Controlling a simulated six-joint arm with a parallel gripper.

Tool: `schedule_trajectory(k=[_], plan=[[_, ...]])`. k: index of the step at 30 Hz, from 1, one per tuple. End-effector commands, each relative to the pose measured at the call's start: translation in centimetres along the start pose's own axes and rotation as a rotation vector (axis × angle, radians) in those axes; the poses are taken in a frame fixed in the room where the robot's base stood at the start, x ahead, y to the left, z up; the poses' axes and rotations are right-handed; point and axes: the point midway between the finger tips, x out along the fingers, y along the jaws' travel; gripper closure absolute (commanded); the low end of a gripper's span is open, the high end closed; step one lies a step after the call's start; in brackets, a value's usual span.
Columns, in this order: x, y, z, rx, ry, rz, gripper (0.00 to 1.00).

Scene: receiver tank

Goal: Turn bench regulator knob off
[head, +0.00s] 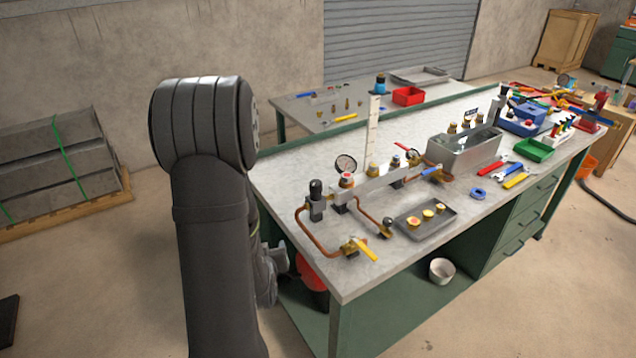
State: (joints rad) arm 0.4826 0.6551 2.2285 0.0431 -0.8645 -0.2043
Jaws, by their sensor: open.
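A copper pipe assembly is mounted on the near left part of the workbench (285,175). It carries a round pressure gauge (345,163) with a red-topped fitting (347,180) just below it. To their left stands a regulator-like body with a black knob (316,188). I cannot tell for sure which of these is the regulator knob, nor its setting. A yellow lever handle (362,248) sits at the pipe's near end. My gripper (280,262) is partly hidden behind my arm, low beside the bench's left edge. It is open, apart from the knobs.
A dark tray (424,224) with several brass pieces lies right of the pipes. A grey metal tank (465,150) stands behind it. Wrenches and a blue ring (478,193) lie further right. A red container (312,272) is under the bench's left end.

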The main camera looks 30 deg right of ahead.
Motion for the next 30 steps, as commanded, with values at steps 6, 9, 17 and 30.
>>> schedule_trajectory(k=[6,9,17,30], plan=[[-1.4,6.3,-5.5,0.182,0.283,0.287,0.43],[-2.3,8.0,-6.6,0.219,0.357,0.367,0.43],[-1.9,9.7,-7.7,0.240,0.403,0.421,0.43],[5.8,13.6,-10.6,0.239,0.401,0.418,0.43]])
